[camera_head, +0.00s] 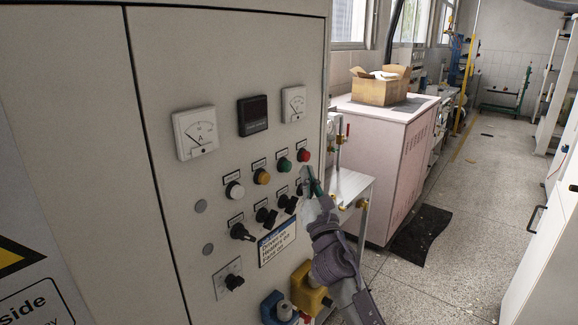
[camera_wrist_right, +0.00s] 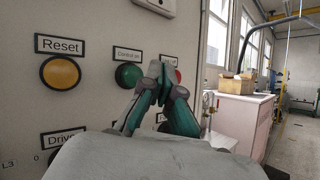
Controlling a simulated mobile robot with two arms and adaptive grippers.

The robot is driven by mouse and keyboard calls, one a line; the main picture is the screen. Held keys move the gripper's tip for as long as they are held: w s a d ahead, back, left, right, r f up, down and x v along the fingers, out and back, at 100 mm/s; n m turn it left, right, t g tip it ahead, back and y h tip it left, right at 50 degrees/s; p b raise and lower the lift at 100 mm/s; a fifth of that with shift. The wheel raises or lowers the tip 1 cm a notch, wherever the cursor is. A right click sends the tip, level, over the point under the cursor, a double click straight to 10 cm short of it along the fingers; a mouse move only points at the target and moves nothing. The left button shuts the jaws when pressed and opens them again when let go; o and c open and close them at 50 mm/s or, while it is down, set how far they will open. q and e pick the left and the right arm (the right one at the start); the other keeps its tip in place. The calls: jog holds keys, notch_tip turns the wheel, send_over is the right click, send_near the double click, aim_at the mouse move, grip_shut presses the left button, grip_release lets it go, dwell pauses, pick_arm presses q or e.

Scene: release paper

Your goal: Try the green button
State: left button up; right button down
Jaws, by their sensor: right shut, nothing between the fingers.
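The green button (camera_head: 284,165) is on the grey control cabinet's front, between the yellow button (camera_head: 262,176) and the red button (camera_head: 303,155). In the right wrist view the green button (camera_wrist_right: 129,76) shows left of the fingertips, under a small label. My right gripper (camera_head: 309,178) is shut and empty, with its fingers pointing at the panel just below the red button and to the lower right of the green one. In the right wrist view its fingertips (camera_wrist_right: 161,72) partly cover the red button (camera_wrist_right: 178,76). Contact with the panel cannot be told. My left gripper is not in view.
A white button (camera_head: 234,190) and black rotary switches (camera_head: 266,217) sit close by on the panel, with meters (camera_head: 195,132) above. Yellow (camera_head: 308,288) and blue sockets stick out low down. A pinkish cabinet (camera_head: 385,150) with an open cardboard box (camera_head: 378,90) stands behind; floor is free at right.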

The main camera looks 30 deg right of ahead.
jog(key=shift+s+d, duration=0.3)
jog(key=shift+s, duration=0.45)
jog(key=shift+s+d, duration=0.25)
jog(key=shift+s, duration=0.45)
